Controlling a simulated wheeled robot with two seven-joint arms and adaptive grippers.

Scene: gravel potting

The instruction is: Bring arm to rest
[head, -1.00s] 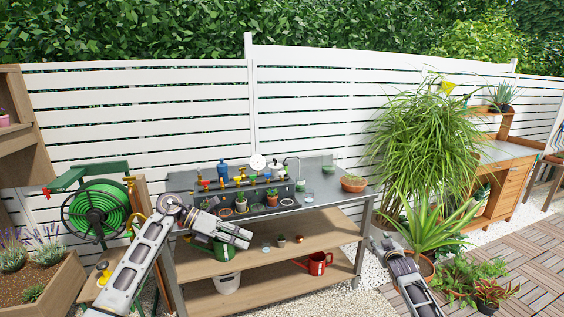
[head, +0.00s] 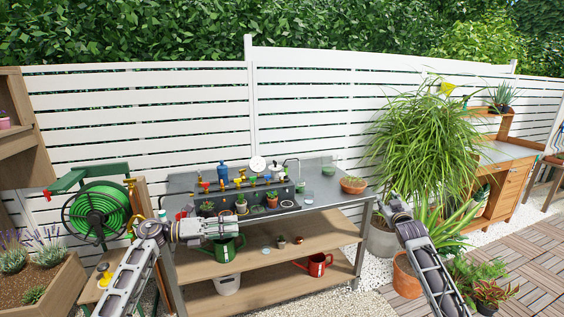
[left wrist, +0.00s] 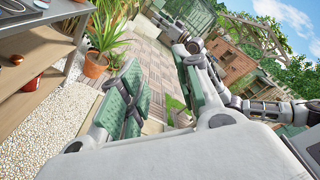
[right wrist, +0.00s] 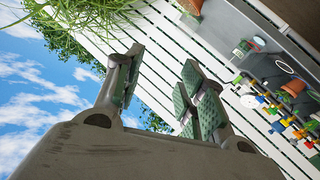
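My left gripper (head: 234,228) reaches across the front of the potting bench (head: 336,198) in the head view, over the bench's left part. In the left wrist view (left wrist: 158,88) its green-padded fingers stand apart with nothing between them. My right arm (head: 428,262) rises from the lower right in the head view, to the right of the bench. I cannot make out its gripper there. In the right wrist view the right gripper (right wrist: 160,68) has its fingers apart, with no object held between them.
Tall plants (head: 425,145) stand right of the bench, a hose reel (head: 97,210) left.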

